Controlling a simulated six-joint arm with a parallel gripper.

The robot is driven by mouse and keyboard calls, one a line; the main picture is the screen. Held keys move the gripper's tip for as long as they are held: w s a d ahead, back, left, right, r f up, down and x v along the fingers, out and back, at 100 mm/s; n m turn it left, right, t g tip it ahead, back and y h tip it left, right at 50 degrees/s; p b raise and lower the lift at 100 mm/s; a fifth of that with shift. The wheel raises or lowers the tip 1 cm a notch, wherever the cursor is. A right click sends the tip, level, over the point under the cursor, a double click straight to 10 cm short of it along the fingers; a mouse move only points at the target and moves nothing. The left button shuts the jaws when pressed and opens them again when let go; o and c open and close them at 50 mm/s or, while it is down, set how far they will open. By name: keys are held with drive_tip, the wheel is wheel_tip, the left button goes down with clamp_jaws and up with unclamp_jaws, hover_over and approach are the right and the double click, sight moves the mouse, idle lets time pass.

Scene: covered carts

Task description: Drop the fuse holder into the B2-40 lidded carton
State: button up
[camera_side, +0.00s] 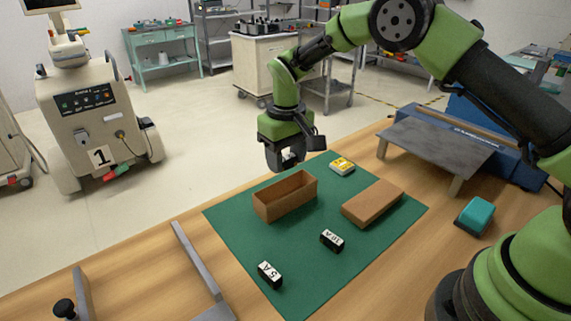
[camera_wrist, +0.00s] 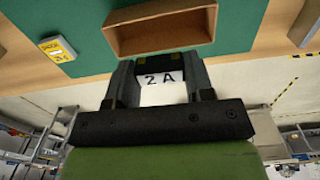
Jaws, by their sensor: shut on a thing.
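My gripper (camera_side: 286,160) is shut on a fuse holder, a small black block with a white face marked "2 A" (camera_wrist: 163,90). It is held in the air beyond the far side of an open brown carton (camera_side: 268,209). The carton stands on the green mat, its open top facing up, and I see no contents. In the wrist view, the carton (camera_wrist: 160,50) lies just past the fingertips (camera_wrist: 159,70). A flat brown piece (camera_side: 372,204), a lid or a closed box, lies to its right. No B2-40 marking is readable.
Two black blocks marked "5 A" (camera_side: 269,274) and "10 A" (camera_side: 332,240) lie on the green mat (camera_side: 300,250). A yellow labelled item (camera_side: 342,165) sits at the mat's far edge. A grey raised plate (camera_side: 435,145) and a teal block (camera_side: 474,215) stand to the right.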

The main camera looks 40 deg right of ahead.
sight(286, 186)
idle(0.4)
drive_tip(key=shift+f, duration=3.75)
drive_tip(key=o, duration=1)
wheel_tip(286, 186, up, 10)
drive_tip(key=shift+f, duration=0.1)
